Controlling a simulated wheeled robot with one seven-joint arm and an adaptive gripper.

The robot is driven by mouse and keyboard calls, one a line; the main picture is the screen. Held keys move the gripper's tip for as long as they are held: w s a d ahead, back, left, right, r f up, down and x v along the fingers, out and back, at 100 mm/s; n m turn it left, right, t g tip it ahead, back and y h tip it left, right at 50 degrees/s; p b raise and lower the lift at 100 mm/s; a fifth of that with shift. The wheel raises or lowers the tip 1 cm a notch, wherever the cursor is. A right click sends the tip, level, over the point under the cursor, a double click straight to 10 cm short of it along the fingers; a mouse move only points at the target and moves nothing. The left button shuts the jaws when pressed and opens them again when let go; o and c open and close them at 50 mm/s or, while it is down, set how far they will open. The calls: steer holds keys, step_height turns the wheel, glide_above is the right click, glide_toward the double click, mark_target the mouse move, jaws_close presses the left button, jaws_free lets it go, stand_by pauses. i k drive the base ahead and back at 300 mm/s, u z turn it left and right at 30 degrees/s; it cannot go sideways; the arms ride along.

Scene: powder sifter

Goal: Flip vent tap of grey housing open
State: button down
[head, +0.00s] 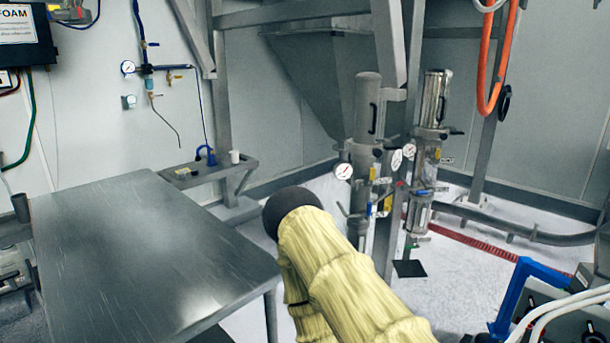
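A grey upright filter housing (367,105) with a dark handle on its side stands right of centre by the steel frame. A round gauge (343,171) sits at its lower left. Small coloured taps sit on and around its lower part, among them a blue one (370,209) and a yellow one (373,173). I cannot tell which is the vent tap or how it is turned. A shinier metal housing (435,98) stands just to its right. My yellow-sleeved arm with a dark joint reaches up in front, left of the housings. My gripper is not visible.
A steel table (140,250) fills the left front. A small wall shelf (210,173) stands behind it. A red coiled hose (475,243) and dark pipe (520,232) cross the floor at right. Blue-handled equipment (530,280) stands at lower right. Pale floor lies before the housings.

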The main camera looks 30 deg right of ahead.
mark_target(372, 174)
steer(key=u, duration=0.2)
steer(key=i, duration=0.3)
steer(key=z, duration=1.55)
